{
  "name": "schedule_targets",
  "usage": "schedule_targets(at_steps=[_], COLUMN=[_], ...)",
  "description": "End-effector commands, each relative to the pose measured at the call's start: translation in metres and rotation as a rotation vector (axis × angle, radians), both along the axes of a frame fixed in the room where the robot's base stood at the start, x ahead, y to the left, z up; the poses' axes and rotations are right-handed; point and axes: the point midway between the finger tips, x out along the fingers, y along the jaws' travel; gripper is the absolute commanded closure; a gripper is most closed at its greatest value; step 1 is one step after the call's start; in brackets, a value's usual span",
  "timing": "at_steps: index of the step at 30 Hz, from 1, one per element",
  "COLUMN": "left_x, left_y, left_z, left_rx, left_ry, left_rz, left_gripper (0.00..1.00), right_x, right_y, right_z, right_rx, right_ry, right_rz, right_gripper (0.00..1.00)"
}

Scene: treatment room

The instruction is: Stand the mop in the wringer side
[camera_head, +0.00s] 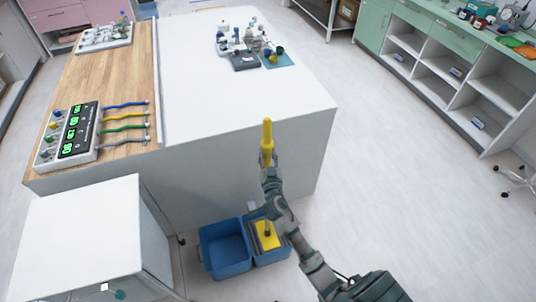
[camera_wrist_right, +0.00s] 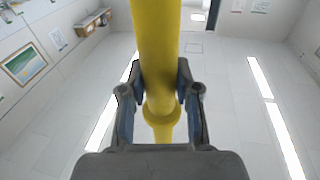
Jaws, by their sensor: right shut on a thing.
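My right gripper (camera_head: 268,172) is shut around the yellow handle of the mop (camera_head: 267,137), near its upper end. The right wrist view shows the handle (camera_wrist_right: 159,40) between the two fingers of the gripper (camera_wrist_right: 160,85). The handle looks close to upright. Below my forearm, the yellow lower end of the mop (camera_head: 267,240) shows over the grey wringer (camera_head: 256,248) on the right side of the blue bucket (camera_head: 224,248). I cannot tell whether it rests there or hovers. My forearm hides the middle of the mop. The bucket's left compartment looks empty. My left gripper is out of view.
A white counter block (camera_head: 240,150) stands right behind the bucket, with a power unit (camera_head: 72,135) and small instruments on top. A low white cabinet (camera_head: 90,235) is left of the bucket. Green shelving (camera_head: 450,65) is at the far right.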

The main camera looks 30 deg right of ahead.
Motion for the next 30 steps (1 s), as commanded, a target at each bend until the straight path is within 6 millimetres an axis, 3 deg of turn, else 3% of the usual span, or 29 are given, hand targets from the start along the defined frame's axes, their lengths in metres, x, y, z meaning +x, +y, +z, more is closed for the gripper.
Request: schedule_targets(at_steps=[14,15,18,30], left_x=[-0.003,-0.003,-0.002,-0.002], left_y=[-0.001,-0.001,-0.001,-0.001], left_z=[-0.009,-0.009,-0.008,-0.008], left_rx=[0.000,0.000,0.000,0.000], left_ry=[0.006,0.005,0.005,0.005], left_rz=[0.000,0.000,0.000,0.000], left_gripper=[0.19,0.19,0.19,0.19], right_x=[0.000,0.000,0.000,-0.008], right_y=[-0.001,-0.001,-0.001,0.003], right_z=[-0.007,-0.007,-0.006,-0.011], right_rx=[0.001,0.001,0.001,0.004], right_ry=[-0.003,-0.004,-0.003,0.004], right_rz=[0.000,0.000,0.000,0.000], right_gripper=[1.00,0.61,0.39,0.39])
